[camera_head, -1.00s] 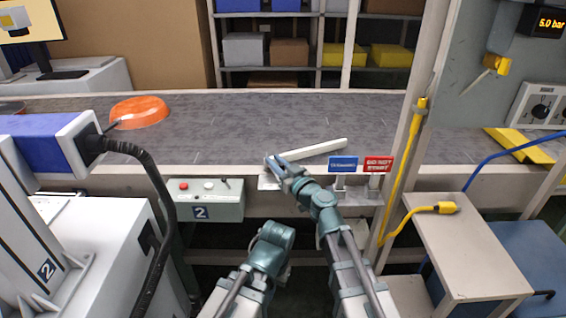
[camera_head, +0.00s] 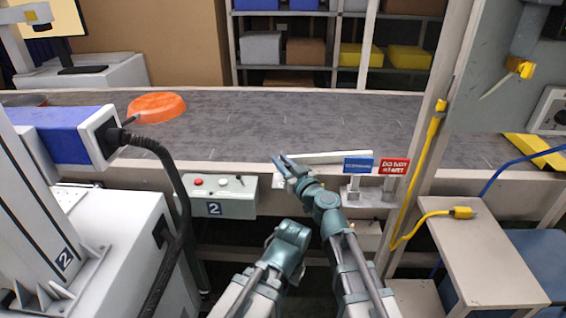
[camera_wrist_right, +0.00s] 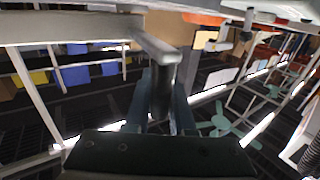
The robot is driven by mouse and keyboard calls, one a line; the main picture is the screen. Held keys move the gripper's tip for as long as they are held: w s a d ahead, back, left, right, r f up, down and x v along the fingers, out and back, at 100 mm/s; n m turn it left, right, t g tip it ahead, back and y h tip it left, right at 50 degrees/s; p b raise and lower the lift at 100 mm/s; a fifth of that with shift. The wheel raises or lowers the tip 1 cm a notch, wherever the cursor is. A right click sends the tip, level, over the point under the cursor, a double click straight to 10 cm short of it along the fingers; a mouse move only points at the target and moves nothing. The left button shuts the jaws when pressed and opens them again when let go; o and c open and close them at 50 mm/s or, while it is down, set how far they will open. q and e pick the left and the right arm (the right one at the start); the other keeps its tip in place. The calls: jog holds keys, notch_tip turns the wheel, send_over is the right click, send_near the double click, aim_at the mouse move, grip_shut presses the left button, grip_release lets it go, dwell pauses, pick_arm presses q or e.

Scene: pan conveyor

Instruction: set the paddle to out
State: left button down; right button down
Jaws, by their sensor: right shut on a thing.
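The paddle (camera_head: 330,157) is a long pale bar lying along the near edge of the grey conveyor belt (camera_head: 250,125), almost parallel to that edge. My right gripper (camera_head: 283,162) is at the paddle's left end. In the right wrist view, its fingers (camera_wrist_right: 161,108) are shut around a dark upright post (camera_wrist_right: 162,88) with a pale flat bar (camera_wrist_right: 157,48) on top. The post's lower part is hidden between the fingers.
An orange pan (camera_head: 157,106) sits on the belt at the left. Blue (camera_head: 358,165) and red (camera_head: 394,167) signs stand right of my gripper. A control box (camera_head: 217,196) marked 2 is at the left, and a post with a yellow cable (camera_head: 437,120) at the right.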

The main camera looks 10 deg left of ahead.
jog(key=shift+a, duration=0.2)
dwell(0.7)
jog(key=c, duration=0.8)
grip_release()
jog(key=shift+o, duration=0.2)
jog(key=shift+d, duration=0.15)
